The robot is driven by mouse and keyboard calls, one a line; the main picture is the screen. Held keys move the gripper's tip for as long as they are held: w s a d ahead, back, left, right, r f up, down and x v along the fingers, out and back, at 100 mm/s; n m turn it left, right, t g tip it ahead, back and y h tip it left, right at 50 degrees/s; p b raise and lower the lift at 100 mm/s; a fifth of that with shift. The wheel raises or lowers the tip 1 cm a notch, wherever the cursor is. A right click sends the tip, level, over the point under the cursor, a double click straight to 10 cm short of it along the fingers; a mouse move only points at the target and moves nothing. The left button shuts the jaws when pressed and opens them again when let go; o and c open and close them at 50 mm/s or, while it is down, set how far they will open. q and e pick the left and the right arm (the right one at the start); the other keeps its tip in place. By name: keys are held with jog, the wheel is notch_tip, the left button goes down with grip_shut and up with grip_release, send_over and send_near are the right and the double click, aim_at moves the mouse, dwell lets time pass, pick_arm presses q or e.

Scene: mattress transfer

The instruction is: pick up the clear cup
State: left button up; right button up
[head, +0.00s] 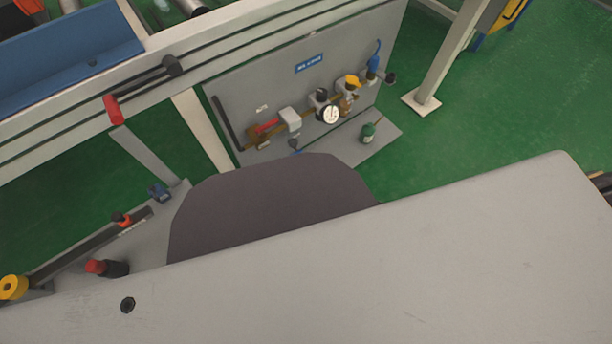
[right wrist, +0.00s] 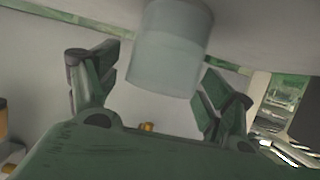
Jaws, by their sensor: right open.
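The clear cup (right wrist: 168,48) shows in the right wrist view as a pale, translucent cylinder at the top centre. My right gripper (right wrist: 160,72) is open, with one green finger on the left of the cup and the other on the right. Gaps show between the cup and both fingers, so it is not gripped. How deep the cup lies between the fingers is hard to tell. Neither the cup nor either gripper shows in the head view.
In the head view a pale grey flat surface (head: 400,270) fills the bottom, with a dark grey rounded shape (head: 270,205) behind it. A panel with valves and a gauge (head: 331,114) stands beyond, under a pale rail. Green floor (head: 500,120) is open at the right.

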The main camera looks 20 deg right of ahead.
jog(key=c, duration=1.1)
jog(key=shift+r, duration=0.15)
